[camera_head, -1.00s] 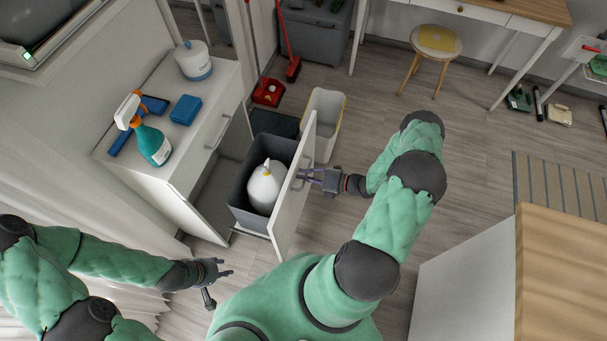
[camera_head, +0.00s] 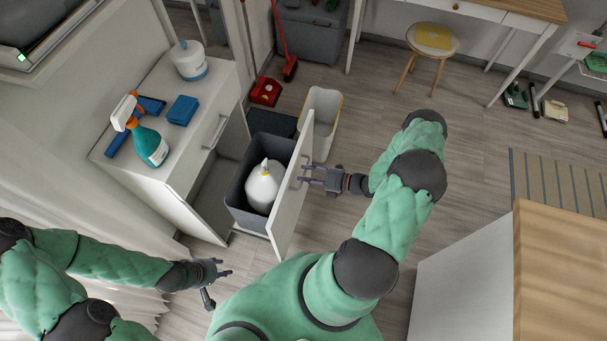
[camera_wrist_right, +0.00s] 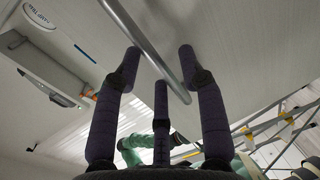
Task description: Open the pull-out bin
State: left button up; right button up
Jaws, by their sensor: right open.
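The pull-out bin is a dark grey tub (camera_head: 238,206) behind a white front panel (camera_head: 288,205). It stands out from the white cabinet, with a white bottle (camera_head: 263,188) inside. A bar handle (camera_head: 298,170) is on the panel's outer face. My right gripper (camera_head: 309,180) is open at the handle. In the right wrist view, the handle (camera_wrist_right: 160,60) runs between the spread fingers (camera_wrist_right: 158,62); contact cannot be told. My left gripper (camera_head: 222,284) is open and empty, low in front of the cabinet.
The white cabinet top (camera_head: 170,115) holds a spray bottle (camera_head: 150,145), blue sponge (camera_head: 183,110) and white container (camera_head: 190,60). A pale bin (camera_head: 322,125) stands beyond the panel. A wooden-topped unit (camera_head: 560,270) is at lower right. Floor right of the panel is clear.

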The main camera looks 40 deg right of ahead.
jog(key=v, duration=1)
jog(key=shift+s, duration=0.2)
jog(key=shift+d, duration=0.15)
